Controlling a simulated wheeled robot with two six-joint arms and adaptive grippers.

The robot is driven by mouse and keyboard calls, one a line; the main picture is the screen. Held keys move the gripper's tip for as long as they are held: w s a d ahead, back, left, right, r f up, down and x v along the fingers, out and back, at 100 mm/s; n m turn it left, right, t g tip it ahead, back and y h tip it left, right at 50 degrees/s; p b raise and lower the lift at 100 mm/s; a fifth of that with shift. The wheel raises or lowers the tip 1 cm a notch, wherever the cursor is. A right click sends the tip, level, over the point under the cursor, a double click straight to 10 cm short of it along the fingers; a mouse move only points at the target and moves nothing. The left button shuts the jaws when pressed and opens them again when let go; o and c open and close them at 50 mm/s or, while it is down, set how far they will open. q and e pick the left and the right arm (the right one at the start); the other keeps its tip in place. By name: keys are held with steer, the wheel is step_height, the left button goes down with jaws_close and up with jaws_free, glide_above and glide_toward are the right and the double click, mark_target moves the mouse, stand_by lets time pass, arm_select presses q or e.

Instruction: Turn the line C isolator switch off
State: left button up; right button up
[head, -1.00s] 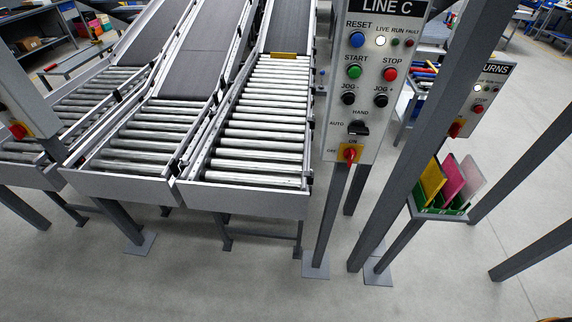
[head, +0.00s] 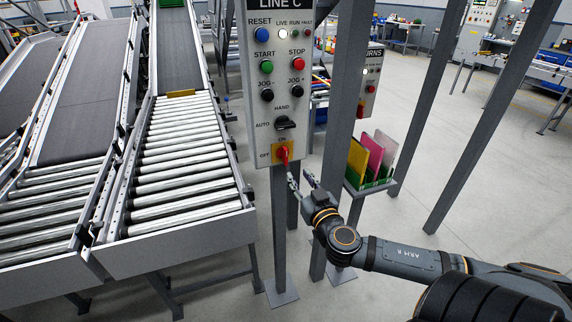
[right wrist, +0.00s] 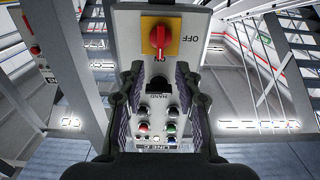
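The line C panel (head: 248,110) stands on a post left of centre in the head view. Its isolator switch (head: 283,154) is a red handle on a yellow plate near the bottom, with ON above and OFF to the left. In the right wrist view, where the panel appears upside down, the red handle (right wrist: 160,38) looks upright, in line with ON. My right gripper (head: 300,174) is open and empty, just below and right of the switch. My left gripper is out of view.
The black HAND/AUTO selector (head: 285,123) sits just above the isolator. A grey post (head: 343,110) rises close right of the panel. A second panel (head: 370,85) and a green bin with coloured sheets (head: 370,160) stand behind. Roller conveyors (head: 185,160) fill the left.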

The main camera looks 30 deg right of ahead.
mark_target(286, 157)
steer(key=b+x, duration=0.3)
steer(key=x, duration=0.2)
steer(key=shift+w, duration=0.25)
steer(key=x, duration=0.2)
steer(key=p+x, duration=0.1)
steer(key=x, duration=0.1)
steer(key=shift+r, duration=0.2)
steer(key=shift+w+d+f, duration=0.1)
steer(key=shift+w, duration=0.4)
jaws_close()
